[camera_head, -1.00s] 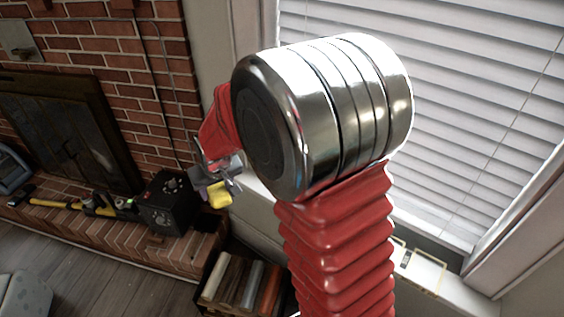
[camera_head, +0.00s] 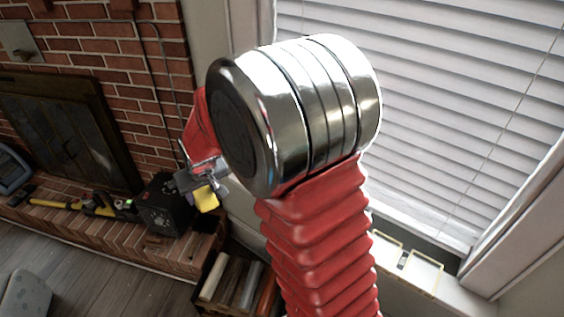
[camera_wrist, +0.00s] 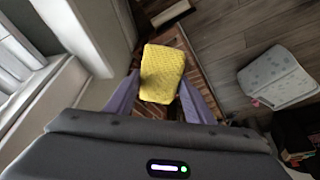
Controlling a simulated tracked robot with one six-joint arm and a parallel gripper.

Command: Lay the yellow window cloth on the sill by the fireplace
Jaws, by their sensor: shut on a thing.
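The yellow window cloth (camera_wrist: 163,73) is held between the two purple fingers of my gripper (camera_wrist: 158,98) in the wrist view. In the head view the cloth (camera_head: 206,198) shows as a small yellow patch under my gripper (camera_head: 203,180). My gripper is in the air in front of the brick hearth. The window sill (camera_head: 447,284) lies below the blinds at the right of the head view, away from my gripper. My arm hides part of the sill.
A crate of rolls (camera_head: 228,280) is on the floor below. A pale frame-like item (camera_head: 420,272) lies on the sill. A grey patterned seat (camera_wrist: 278,78) is on the floor.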

